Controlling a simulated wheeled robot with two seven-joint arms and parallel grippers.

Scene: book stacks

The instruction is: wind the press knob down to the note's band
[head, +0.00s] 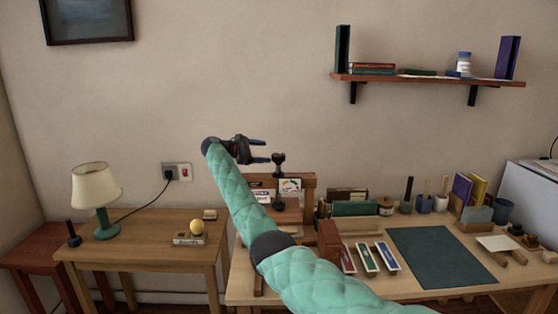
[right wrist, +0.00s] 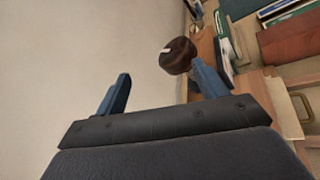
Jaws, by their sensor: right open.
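The press knob (head: 279,158) is dark and sits on top of an upright spindle above the wooden press (head: 307,194) at the desk's left end. In the right wrist view the knob (right wrist: 178,55) is dark brown with a white mark, just beyond the tip of the right-hand finger. The note (head: 290,185), a white card with coloured marks, is on the press behind the spindle. Its band is too small to read. My right gripper (head: 265,151) is open and empty, just left of the knob. I cannot tell whether a finger touches it. My left gripper is out of view.
Books, a jar, brush pots and a dark green mat (head: 440,258) fill the desk right of the press. A side table (head: 140,240) at left carries a lamp (head: 97,190). A wall shelf (head: 430,80) hangs above.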

